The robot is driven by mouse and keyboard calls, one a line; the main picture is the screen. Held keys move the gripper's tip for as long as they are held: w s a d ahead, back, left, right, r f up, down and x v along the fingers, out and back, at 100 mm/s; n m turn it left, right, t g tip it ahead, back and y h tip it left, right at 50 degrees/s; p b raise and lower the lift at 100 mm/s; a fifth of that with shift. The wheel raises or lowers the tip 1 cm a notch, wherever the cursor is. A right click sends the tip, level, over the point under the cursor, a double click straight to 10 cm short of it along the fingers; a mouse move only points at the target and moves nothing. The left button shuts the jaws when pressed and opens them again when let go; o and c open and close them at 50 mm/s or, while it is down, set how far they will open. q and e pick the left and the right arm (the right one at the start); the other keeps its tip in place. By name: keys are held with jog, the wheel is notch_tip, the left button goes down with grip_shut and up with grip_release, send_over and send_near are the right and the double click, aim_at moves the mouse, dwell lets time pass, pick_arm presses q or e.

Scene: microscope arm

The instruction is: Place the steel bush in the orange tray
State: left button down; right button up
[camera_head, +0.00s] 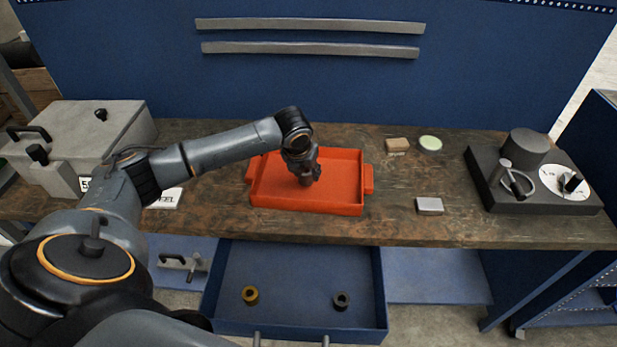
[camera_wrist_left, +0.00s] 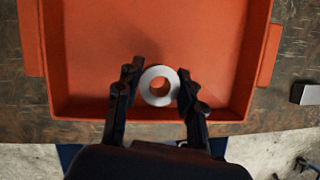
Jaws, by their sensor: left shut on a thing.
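The orange tray (camera_head: 340,185) sits on the workbench, and its inside fills much of the left wrist view (camera_wrist_left: 210,40). My left gripper (camera_head: 308,180) is over the tray, pointing down into it. In the left wrist view my left gripper (camera_wrist_left: 158,88) is shut on a light silver ring, the steel bush (camera_wrist_left: 159,72), with a finger on each side. The bush appears inside the tray's outline, near its front wall. Whether it touches the tray floor I cannot tell. In the head view the bush is hidden by the gripper. My right gripper is not in view.
An open blue drawer (camera_head: 290,270) below the bench holds a brass ring (camera_head: 250,295) and a dark ring (camera_head: 341,301). A small grey block (camera_head: 430,206) lies right of the tray. A dark machine (camera_head: 530,175) stands at the right, a grey box (camera_head: 85,135) at the left.

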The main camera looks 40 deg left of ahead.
aim_at(308, 189)
pick_arm(q)
jog(key=shift+w+f, duration=0.7)
jog(key=shift+f, duration=1.65)
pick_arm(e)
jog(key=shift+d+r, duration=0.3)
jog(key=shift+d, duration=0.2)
pick_arm(q)
jog(key=c, duration=0.8)
grip_release()
